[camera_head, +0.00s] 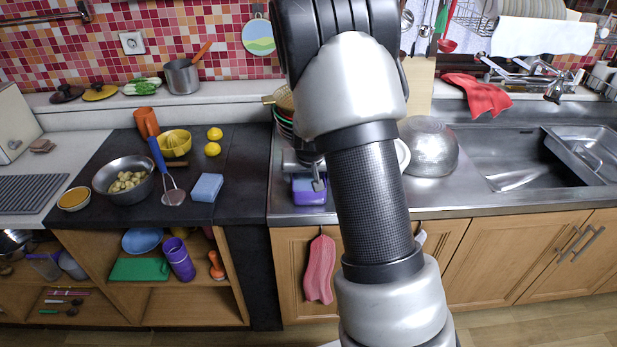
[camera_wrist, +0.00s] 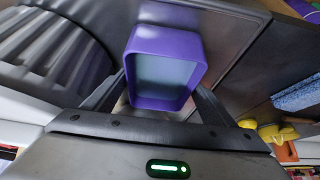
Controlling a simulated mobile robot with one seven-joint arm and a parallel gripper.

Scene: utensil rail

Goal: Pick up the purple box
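The purple box (camera_head: 309,191) sits on the metal counter near its front edge, left of my arm. It has a purple rim and a bluish-grey middle, clearest in the wrist view (camera_wrist: 165,66). My gripper (camera_head: 318,178) is down at the box, partly hidden by my arm in the head view. In the wrist view my gripper (camera_wrist: 158,92) has its two dark fingers wide apart, one on each side of the box. The fingertips are partly hidden by the box, and I cannot tell whether they touch it.
A stack of bowls (camera_head: 284,122) stands just behind the box. A dark counter on the left holds a blue sponge (camera_head: 206,188), a metal bowl of potatoes (camera_head: 124,184) and lemons (camera_head: 214,134). A large metal bowl (camera_head: 428,148) and the sink (camera_head: 510,160) lie right of my arm.

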